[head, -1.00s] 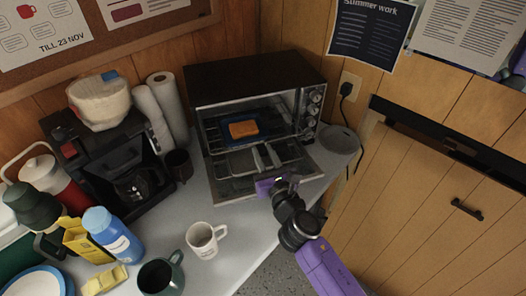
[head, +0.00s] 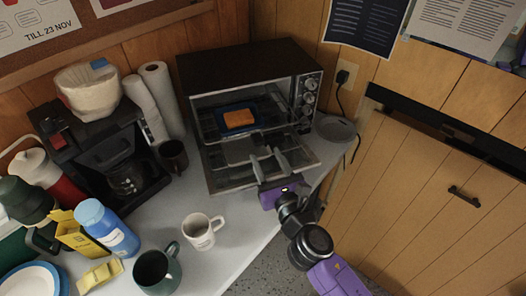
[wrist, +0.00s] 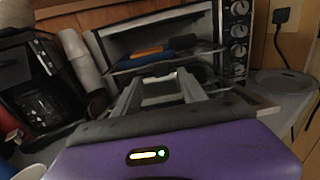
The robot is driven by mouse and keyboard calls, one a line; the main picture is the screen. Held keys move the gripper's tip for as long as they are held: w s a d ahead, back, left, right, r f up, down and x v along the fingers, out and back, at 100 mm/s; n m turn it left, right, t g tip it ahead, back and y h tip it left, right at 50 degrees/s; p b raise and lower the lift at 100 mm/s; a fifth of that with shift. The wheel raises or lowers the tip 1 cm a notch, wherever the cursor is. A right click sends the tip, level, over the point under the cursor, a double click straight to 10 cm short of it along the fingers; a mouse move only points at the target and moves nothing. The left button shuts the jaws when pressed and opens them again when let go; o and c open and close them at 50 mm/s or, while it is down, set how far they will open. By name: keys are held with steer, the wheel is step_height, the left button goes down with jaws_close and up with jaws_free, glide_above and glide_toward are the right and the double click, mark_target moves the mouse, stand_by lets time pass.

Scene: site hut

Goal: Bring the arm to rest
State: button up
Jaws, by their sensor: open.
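My purple gripper (head: 269,166) is open and empty, with its two pale fingers pointing toward the toaster oven (head: 240,62). In the head view the fingers overlap the oven's lowered glass door (head: 226,178); I cannot tell whether they touch it. In the wrist view the open gripper (wrist: 160,88) faces the oven front. Inside the oven, an orange-brown slice (head: 239,118) lies on a blue tray (head: 220,127) on the rack. The slice also shows in the wrist view (wrist: 147,53).
A white mug (head: 200,233), a dark green mug (head: 157,270) and a blue bottle (head: 106,229) stand on the counter to the left. A coffee maker (head: 111,158) is at the back left. A grey plate (head: 335,129) lies right of the oven. Open floor is in front.

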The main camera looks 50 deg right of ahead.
steer(key=shift+s+a, duration=0.25)
steer(key=shift+s, duration=0.3)
steer(key=m, duration=0.3)
steer(key=shift+w+a+r+y, duration=0.2)
steer(key=shift+a+r+y, duration=0.1)
steer(key=shift+a, duration=0.1)
steer(key=s+a+r+m+y, duration=0.1)
steer(key=s+a+m+y, duration=0.2)
steer(key=s+a+m, duration=0.4)
steer(key=s+a+r+m+g+y, duration=0.1)
steer(key=s+a+m+y, duration=0.3)
steer(key=s+m, duration=1.6)
steer(key=a, duration=0.3)
steer(key=shift+m+y, duration=0.3)
